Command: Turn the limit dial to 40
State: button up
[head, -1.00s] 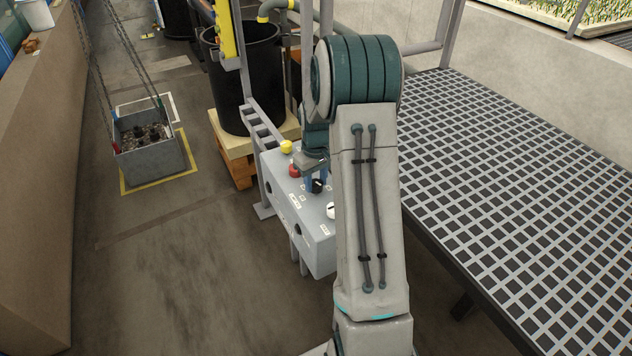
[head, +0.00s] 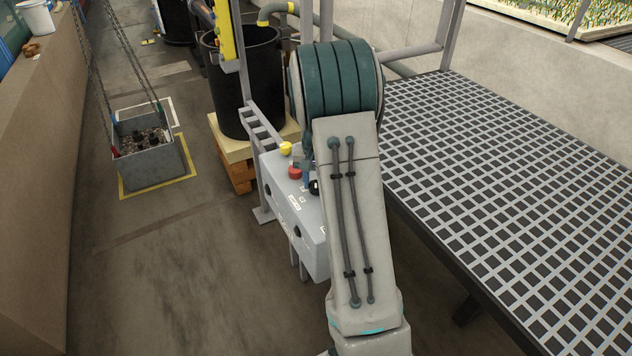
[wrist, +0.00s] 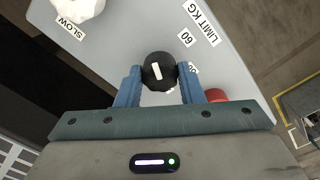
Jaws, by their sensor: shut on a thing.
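The black limit dial (wrist: 158,58) sits on the grey control box, between the two blue fingers of my gripper (wrist: 159,76) in the wrist view. The fingers are shut on its sides. A white mark shows on the dial's face. The label "LIMIT KG" (wrist: 201,21) and a "60" (wrist: 186,37) are beside it; another number label (wrist: 194,68) is partly hidden behind a finger. I cannot tell which number the mark points at. In the head view the dial (head: 314,187) shows just left of my arm, which hides most of the gripper.
The control box (head: 303,229) also carries a red button (head: 295,173), a yellow button (head: 285,148) and a white knob (wrist: 80,8) near a "SLOW" label. A metal grating (head: 500,170) lies at right.

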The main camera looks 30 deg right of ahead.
jog(key=shift+m, duration=0.3)
dwell(0.4)
jog(key=o, duration=1)
jog(key=shift+r, duration=0.15)
notch_tip(320, 180, up, 14)
jog(key=shift+f, duration=0.2)
jog(key=s+a+r+n+t, duration=0.1)
jog(key=s+a+r+n, duration=0.3)
jog(key=s+a, duration=0.65)
jog(key=s+a+f+n, duration=0.1)
jog(key=s, duration=0.4)
jog(key=s+a+f+n+t, duration=0.1)
jog(key=s+a, duration=0.1)
jog(key=s, duration=0.3)
jog(key=s+a+f+n, duration=0.1)
jog(key=s+a, duration=0.1)
jog(key=s, duration=0.3)
jog(key=shift+a+f+n+t, duration=0.1)
jog(key=shift+f+n+t, duration=0.2)
jog(key=shift+f+t, duration=0.1)
